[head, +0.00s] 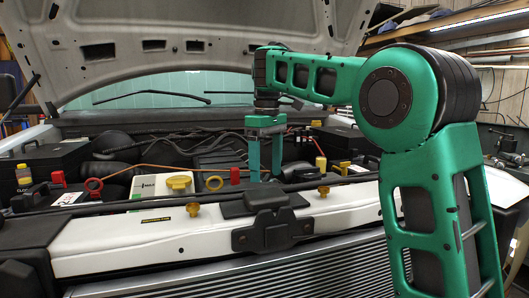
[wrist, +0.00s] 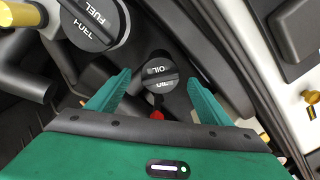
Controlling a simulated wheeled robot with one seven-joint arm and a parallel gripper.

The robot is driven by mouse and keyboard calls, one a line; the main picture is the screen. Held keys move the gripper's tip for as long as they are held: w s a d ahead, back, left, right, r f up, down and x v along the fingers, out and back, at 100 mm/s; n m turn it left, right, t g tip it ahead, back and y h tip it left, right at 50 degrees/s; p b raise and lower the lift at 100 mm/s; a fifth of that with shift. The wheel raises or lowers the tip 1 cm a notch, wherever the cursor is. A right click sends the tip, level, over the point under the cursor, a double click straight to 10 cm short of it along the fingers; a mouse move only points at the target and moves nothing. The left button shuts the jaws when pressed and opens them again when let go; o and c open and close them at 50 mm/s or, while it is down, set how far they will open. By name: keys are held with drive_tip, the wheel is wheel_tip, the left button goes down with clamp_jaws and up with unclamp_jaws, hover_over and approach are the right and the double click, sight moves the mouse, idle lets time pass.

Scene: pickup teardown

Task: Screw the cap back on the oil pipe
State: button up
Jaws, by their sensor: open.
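A round black cap marked OIL (wrist: 160,73) with a raised grip bar shows in the wrist view, beyond and between my fingertips. A bit of red shows just below it. The pipe under the cap is hidden, so I cannot tell whether the cap sits on it. My gripper (wrist: 158,82) is open with nothing held; its two green fingers stand apart on either side of the cap's line of sight. In the head view my gripper (head: 265,174) points down into the engine bay, behind the white front crossbeam. I cannot pick out the oil cap there.
A larger black FUEL cap (wrist: 95,20) is close by at upper left in the wrist view. In the head view a white tank with a yellow cap (head: 180,182) stands left of my gripper. The raised hood (head: 190,45) hangs above; the white crossbeam (head: 130,247) runs in front.

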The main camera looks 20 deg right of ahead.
sight(266, 176)
drive_tip(key=shift+o, duration=0.2)
wheel_tip(266, 176, up, 9)
wheel_tip(266, 176, down, 11)
drive_tip(key=n, duration=0.4)
idle(0.9)
drive_tip(key=shift+w, duration=0.1)
